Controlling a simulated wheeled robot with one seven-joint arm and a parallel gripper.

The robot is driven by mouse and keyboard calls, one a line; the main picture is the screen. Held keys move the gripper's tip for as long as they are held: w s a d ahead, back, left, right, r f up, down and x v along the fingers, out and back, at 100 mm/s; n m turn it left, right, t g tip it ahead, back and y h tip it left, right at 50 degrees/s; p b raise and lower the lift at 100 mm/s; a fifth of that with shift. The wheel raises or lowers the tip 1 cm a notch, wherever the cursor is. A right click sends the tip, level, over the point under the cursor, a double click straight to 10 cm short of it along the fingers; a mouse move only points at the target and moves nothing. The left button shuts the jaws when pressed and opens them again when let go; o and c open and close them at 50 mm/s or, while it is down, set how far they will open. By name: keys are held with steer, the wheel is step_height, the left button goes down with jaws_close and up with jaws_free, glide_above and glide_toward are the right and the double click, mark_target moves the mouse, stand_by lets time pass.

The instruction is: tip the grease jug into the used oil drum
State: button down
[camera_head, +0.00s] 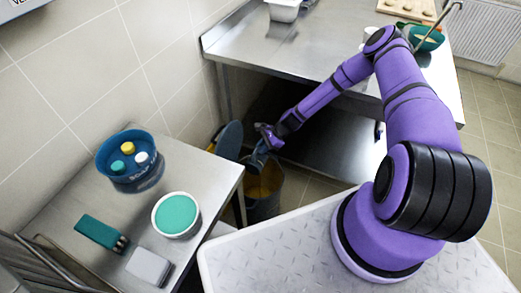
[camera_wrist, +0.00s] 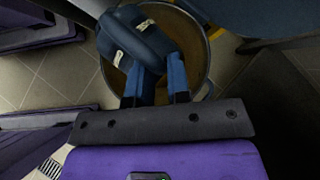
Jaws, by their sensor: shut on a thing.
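The grease jug (camera_head: 258,160) is blue-grey and hangs from my gripper (camera_head: 268,138) over the mouth of the used oil drum (camera_head: 263,208). In the wrist view the jug (camera_wrist: 138,38) is dark blue with a small pale label, and lies across the drum's opening. My gripper (camera_wrist: 162,82) is shut on the jug, with blue fingers on it. The drum's round rim shows around the jug in the wrist view (camera_wrist: 207,55), with a yellow-brown inside. The jug appears tilted, but its mouth and any flow are not clear.
A blue lid (camera_head: 229,140) stands beside the drum. The left steel counter (camera_head: 75,178) holds a blue soap bucket (camera_head: 128,160), a white tub (camera_head: 176,216), a teal brush (camera_head: 100,234) and a grey block (camera_head: 149,266). A larger steel table (camera_head: 300,60) stands behind.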

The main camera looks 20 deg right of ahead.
steer(key=shift+w+d+f+m+g+y, duration=0.2)
steer(key=shift+w+d+m+g+y, duration=0.15)
steer(key=shift+w+d+g+y, duration=0.25)
steer(key=shift+w+d+f+m+g+y, duration=0.3)
steer(key=shift+w+d+g+y, duration=0.1)
steer(key=shift+w+d+y, duration=0.35)
steer(key=shift+w+d+f+m+g+y, duration=0.15)
steer(key=shift+w+d+m+g+y, duration=0.2)
steer(key=shift+w+d+g+y, duration=0.25)
steer(key=shift+w+a, duration=0.1)
steer(key=shift+w, duration=0.05)
steer(key=shift+w+n, duration=0.1)
steer(key=shift+n, duration=0.8)
stand_by(0.8)
